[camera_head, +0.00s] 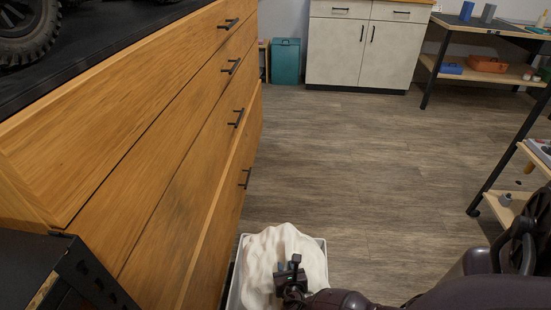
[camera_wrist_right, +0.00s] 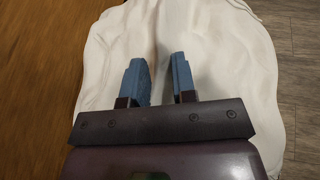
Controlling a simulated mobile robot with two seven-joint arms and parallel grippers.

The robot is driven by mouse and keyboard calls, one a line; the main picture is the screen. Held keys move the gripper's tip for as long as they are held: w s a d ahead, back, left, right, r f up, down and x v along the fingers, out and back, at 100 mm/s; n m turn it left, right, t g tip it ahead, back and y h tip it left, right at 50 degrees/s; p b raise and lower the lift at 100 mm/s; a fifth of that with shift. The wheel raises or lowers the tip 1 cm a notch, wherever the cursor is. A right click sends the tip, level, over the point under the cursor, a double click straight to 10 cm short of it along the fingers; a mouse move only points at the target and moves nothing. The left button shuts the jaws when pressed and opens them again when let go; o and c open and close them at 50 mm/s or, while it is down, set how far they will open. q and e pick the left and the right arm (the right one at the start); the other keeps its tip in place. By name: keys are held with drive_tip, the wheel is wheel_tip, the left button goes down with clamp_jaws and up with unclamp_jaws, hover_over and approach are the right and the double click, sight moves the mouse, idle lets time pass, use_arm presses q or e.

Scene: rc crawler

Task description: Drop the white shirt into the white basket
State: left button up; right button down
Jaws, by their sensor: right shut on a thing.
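The white shirt (camera_head: 270,248) is a bunched heap of cloth at the bottom centre of the head view. My right gripper (camera_head: 289,270) is shut on it from the near side. In the right wrist view the shirt (camera_wrist_right: 215,40) fills the middle, and the blue fingertips of my right gripper (camera_wrist_right: 159,78) press into its cloth. The white basket (camera_head: 236,277) shows as a pale rim around the shirt, beside the drawers. The shirt hides most of its inside; I cannot tell whether the cloth rests on its bottom. My left gripper is not in view.
A wooden drawer cabinet (camera_head: 150,130) stands close on the left, with black handles sticking out. A teal bin (camera_head: 286,62) and a white cabinet (camera_head: 350,50) stand at the back. Workbenches line the right. The wooden floor (camera_head: 370,170) between is clear.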

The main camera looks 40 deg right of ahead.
drive_tip(key=shift+s+f, duration=0.2)
drive_tip(key=shift+f, duration=0.6)
drive_tip(key=f+b, duration=0.1)
drive_tip(key=f, duration=0.1)
drive_tip(key=f+b, duration=0.1)
drive_tip(key=b, duration=0.1)
drive_tip(key=shift+s+f, duration=0.2)
drive_tip(key=shift+f, duration=0.15)
drive_tip(key=shift+f+b, duration=0.6)
drive_tip(key=shift+b, duration=0.15)
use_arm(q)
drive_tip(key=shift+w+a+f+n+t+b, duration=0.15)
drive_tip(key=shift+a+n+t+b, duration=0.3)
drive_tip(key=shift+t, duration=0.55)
use_arm(e)
drive_tip(key=shift+w+f, duration=0.2)
drive_tip(key=shift+f, duration=0.1)
drive_tip(key=shift+w, duration=0.1)
drive_tip(key=c, duration=0.8)
unclamp_jaws()
drive_tip(key=shift+c, duration=0.2)
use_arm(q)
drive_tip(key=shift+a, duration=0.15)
use_arm(e)
drive_tip(key=shift+r, duration=0.1)
